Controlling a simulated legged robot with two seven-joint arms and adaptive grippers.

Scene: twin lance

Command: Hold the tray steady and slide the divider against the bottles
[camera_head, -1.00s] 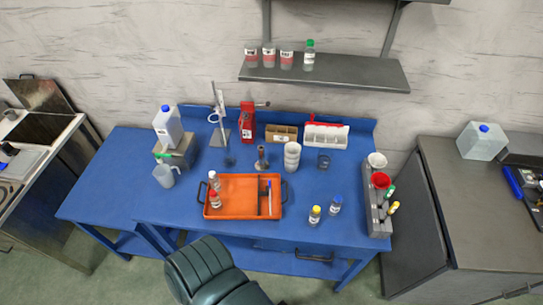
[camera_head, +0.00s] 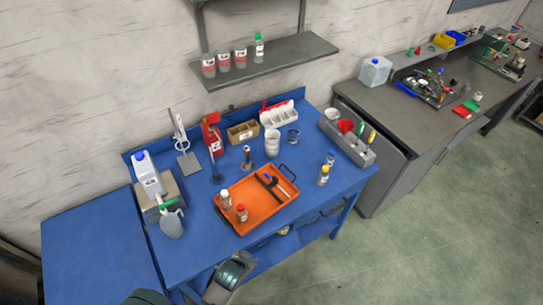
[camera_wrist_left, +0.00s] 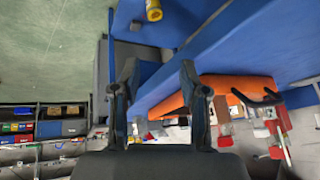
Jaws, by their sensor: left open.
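The orange tray (camera_head: 251,197) lies on the blue bench with a dark handle at its far right end. Two small bottles stand in its left end, one white-capped (camera_head: 225,199) and one red-capped (camera_head: 242,213). The dark divider (camera_head: 266,190) crosses the tray toward the right, apart from the bottles, with pen-like items in the strip beyond it. In the left wrist view my left gripper (camera_wrist_left: 157,72) is open and empty, with the tray's orange side (camera_wrist_left: 235,86) to the right of its fingers. My right gripper is not in view.
A jug (camera_head: 171,222) stands at left. The bench's left part (camera_head: 95,250) is clear.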

